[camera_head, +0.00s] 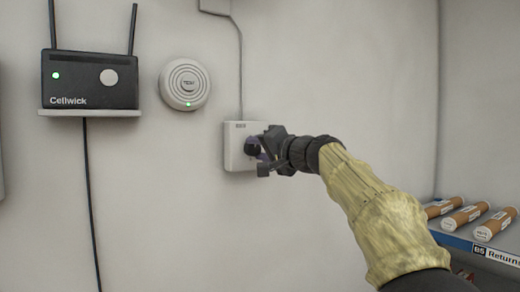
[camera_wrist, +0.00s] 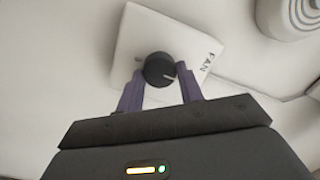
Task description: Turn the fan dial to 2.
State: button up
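The fan dial is a round dark knob (camera_wrist: 157,66) on a white wall plate (camera_wrist: 133,32) marked FAN. In the camera_head view the plate (camera_head: 232,157) is on the wall, with the knob (camera_head: 251,146) partly hidden by my gripper (camera_head: 259,158). My gripper also shows in the wrist view (camera_wrist: 161,80), open, with one purple finger on each side of the knob. I cannot tell whether the fingers touch it.
A round white wall device (camera_head: 185,84) with a green light is left of the plate. Further left a black Cellwick router (camera_head: 90,82) sits on a small shelf (camera_head: 90,113). A cable (camera_head: 241,75) runs up from the plate. Cardboard tubes (camera_head: 466,214) lie on a shelf at right.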

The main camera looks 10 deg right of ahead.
jog(key=shift+c, duration=0.8)
